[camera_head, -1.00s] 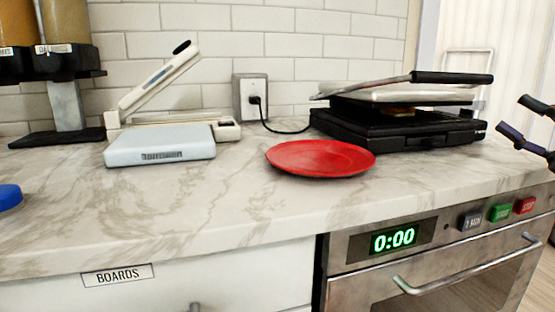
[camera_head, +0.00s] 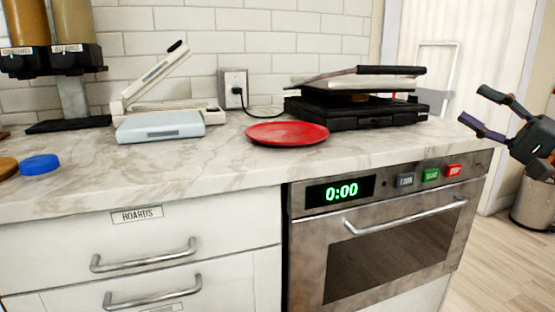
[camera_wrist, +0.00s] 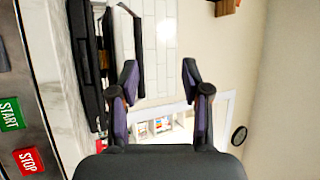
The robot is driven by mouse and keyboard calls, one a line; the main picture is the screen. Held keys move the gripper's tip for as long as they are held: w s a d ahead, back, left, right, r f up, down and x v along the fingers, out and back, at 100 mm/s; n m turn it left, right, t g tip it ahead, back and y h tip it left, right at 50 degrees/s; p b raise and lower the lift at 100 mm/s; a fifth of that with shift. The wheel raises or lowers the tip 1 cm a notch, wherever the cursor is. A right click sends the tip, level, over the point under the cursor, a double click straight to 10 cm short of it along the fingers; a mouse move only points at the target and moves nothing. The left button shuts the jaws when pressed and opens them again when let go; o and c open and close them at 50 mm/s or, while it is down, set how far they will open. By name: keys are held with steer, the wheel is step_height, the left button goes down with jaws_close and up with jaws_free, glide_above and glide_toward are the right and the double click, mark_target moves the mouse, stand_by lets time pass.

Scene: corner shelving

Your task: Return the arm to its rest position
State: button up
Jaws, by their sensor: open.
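My gripper (camera_head: 474,108) is at the right edge of the head view, to the right of the counter's end and about level with the countertop. Its two dark fingers are spread apart with nothing between them. In the wrist view the open fingers (camera_wrist: 158,82) point away from me toward a wall and a pale opening, and the space between them is empty. Most of my arm is outside the head view.
A black press (camera_head: 355,110) with a raised lid stands at the counter's right end. A red plate (camera_head: 287,133), a white scale (camera_head: 160,126) and a blue lid (camera_head: 40,164) lie on the marble counter (camera_head: 225,160). An oven (camera_head: 390,245) sits below. A bin (camera_head: 533,200) stands right.

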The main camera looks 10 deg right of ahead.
steer(key=w+a+r+n+g+p, duration=0.1)
steer(key=a+r+n+g+p, duration=0.2)
steer(key=a, duration=0.5)
steer(key=w+a+r+n+g+p, duration=0.1)
steer(key=a+g+p, duration=0.35)
steer(key=a, duration=0.45)
steer(key=s+a+f+n+g+h+p, duration=0.1)
steer(key=s+a+g+p, duration=0.15)
steer(key=a+p, duration=0.35)
steer(key=s+a+f+n+g+h+p, duration=0.1)
steer(key=a+g+p, duration=0.3)
steer(key=a, duration=0.5)
steer(key=s+a+f+n+g+h+p, duration=0.2)
steer(key=s+f+g+h+p, duration=0.3)
steer(key=s+p, duration=0.6)
steer(key=s+d+r+h+p, duration=0.1)
steer(key=s+d+h+p, duration=0.6)
steer(key=s+d+p, duration=0.2)
steer(key=shift+s+p, duration=0.5)
steer(key=shift+p, duration=0.75)
steer(key=shift+r, duration=0.1)
steer(key=shift+c, duration=0.6)
